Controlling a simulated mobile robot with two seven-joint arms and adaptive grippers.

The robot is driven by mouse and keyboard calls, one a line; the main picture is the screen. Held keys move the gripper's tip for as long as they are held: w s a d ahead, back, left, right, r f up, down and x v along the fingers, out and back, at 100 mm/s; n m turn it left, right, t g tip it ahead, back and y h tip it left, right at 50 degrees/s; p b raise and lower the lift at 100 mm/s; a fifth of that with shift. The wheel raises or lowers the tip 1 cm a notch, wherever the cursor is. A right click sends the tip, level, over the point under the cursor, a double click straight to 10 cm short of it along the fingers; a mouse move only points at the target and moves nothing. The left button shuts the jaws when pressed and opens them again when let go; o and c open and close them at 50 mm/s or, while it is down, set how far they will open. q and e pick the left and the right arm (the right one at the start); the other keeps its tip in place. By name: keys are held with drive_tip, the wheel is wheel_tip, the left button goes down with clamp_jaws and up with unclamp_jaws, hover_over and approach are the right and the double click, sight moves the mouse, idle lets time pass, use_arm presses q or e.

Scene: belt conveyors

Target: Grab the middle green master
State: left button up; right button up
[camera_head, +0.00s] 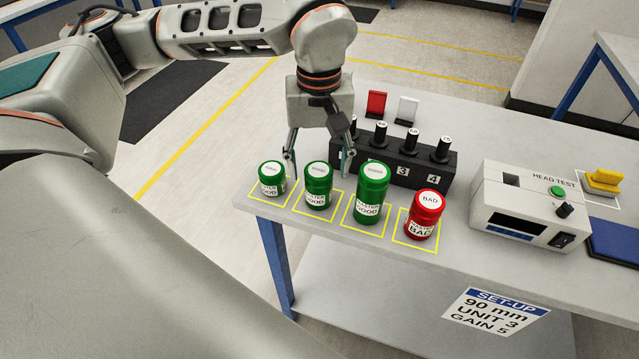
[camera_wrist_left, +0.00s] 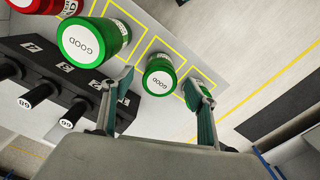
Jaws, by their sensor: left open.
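The middle green master (camera_head: 317,187) is a medium-height green can with a white label and white top disc, upright in a yellow square on the table. A short green master (camera_head: 271,180) stands left of it and a taller green master (camera_head: 371,195) right of it. My left gripper (camera_head: 318,168) is open and empty, pointing down above and behind the middle one, fingers apart to either side. In the left wrist view the middle master (camera_wrist_left: 160,77) shows between the fingertips, beyond them. The short one is partly hidden by a finger there. My right gripper is not in view.
A red BAD master (camera_head: 424,215) stands right of the tall green one. A black numbered block (camera_head: 420,165) with black plugs is close behind the masters. A grey head test box (camera_head: 527,207) stands to the right. The table's front edge is near the masters.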

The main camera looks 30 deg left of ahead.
use_arm(q)
wheel_tip(320, 180, down, 4)
drive_tip(key=shift+w+a+f, duration=0.1)
drive_tip(key=shift+w+a, duration=0.05)
drive_tip(key=shift+c, duration=0.5)
drive_tip(key=c, duration=1.4)
